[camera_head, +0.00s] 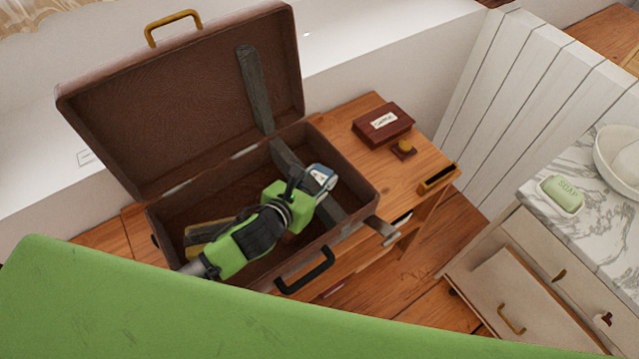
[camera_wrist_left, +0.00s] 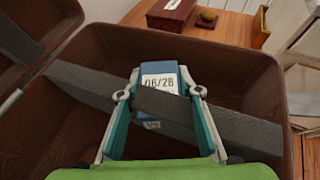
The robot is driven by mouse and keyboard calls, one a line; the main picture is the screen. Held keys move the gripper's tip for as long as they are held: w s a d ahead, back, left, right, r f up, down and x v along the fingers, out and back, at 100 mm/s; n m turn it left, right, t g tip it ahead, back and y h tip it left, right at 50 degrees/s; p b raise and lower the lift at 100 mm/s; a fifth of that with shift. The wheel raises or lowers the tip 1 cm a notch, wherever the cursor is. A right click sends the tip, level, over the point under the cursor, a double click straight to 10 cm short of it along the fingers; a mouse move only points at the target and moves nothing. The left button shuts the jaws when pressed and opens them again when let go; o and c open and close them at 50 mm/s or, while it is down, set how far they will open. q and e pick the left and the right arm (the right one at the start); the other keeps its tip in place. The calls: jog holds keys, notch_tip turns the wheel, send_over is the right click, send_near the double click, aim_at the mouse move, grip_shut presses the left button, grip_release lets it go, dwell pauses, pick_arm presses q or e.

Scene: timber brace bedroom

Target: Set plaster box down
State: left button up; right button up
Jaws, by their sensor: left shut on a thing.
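The plaster box (camera_head: 321,177) is a small blue and white box. My left gripper (camera_head: 306,186) reaches into the open brown suitcase (camera_head: 359,183) and is shut on the box. In the left wrist view the box (camera_wrist_left: 160,72) stands between the fingertips, with "06/28" on its white label. I cannot tell whether the box touches the suitcase floor. My right gripper is not in view.
The suitcase stands on a wooden table (camera_head: 428,160), its lid (camera_head: 190,100) raised. A yellowish item (camera_head: 200,238) lies inside at the left. A dark red box (camera_head: 383,125) and a stamp (camera_head: 404,149) sit behind right. A marble-topped cabinet with soap (camera_head: 562,194) stands at the right.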

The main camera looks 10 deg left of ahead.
aim_at(320, 186)
pick_arm(q)
jog(key=shift+s+d+f, duration=0.1)
jog(key=shift+f, duration=1.25)
jog(key=shift+f, duration=0.15)
jog(key=o, duration=1.1)
jog(key=shift+s+r, duration=0.1)
jog(key=shift+r, duration=0.1)
jog(key=v, duration=1.1)
jog(key=shift+s+r+b, duration=0.1)
jog(key=shift+s+b, duration=0.1)
jog(key=shift+b, duration=0.1)
jog(key=shift+s+r, duration=0.15)
